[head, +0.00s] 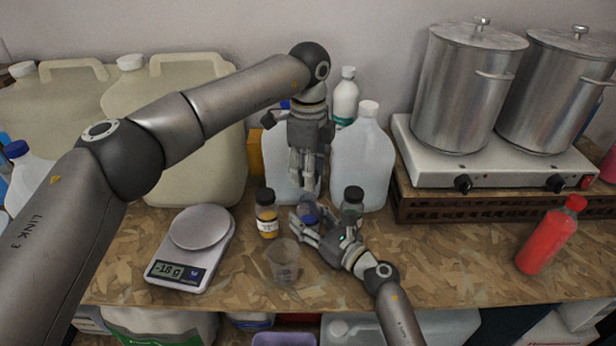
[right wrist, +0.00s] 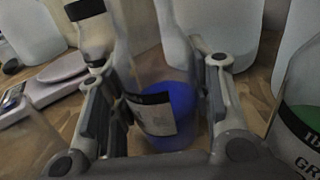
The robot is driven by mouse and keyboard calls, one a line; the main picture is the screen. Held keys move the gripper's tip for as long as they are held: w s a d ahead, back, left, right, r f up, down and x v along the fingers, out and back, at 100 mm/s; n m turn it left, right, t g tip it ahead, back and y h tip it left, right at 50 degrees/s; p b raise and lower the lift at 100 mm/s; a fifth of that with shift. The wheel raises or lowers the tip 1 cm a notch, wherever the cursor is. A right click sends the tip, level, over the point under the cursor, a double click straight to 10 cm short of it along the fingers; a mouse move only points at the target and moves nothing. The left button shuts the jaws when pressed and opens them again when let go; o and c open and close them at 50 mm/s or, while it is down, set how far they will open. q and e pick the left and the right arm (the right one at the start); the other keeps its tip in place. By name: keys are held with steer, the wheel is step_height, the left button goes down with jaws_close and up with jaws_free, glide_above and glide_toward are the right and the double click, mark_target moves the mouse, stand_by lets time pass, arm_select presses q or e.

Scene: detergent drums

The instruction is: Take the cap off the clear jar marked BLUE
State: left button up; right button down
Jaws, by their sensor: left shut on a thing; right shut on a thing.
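The clear jar marked BLUE (head: 309,215) stands upright near the middle of the bench, with blue material in its bottom. It also shows in the right wrist view (right wrist: 165,105), between my right fingers, its label facing the camera. My right gripper (head: 312,225) is shut on the jar's body from the lower right. My left gripper (head: 307,188) points straight down over the jar and is shut on its cap. The cap is hidden by the left fingers, so I cannot see whether it is still seated on the neck. The jar's top is out of the right wrist view.
An empty clear cup (head: 284,262) stands in front. A scale (head: 192,245) sits left, a red bottle (head: 551,236) far right. Large jugs (head: 362,150) stand behind.

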steer(key=c, duration=0.6)
jaws_free()
steer(key=shift+c, duration=0.2)
steer(key=shift+d, duration=0.1)
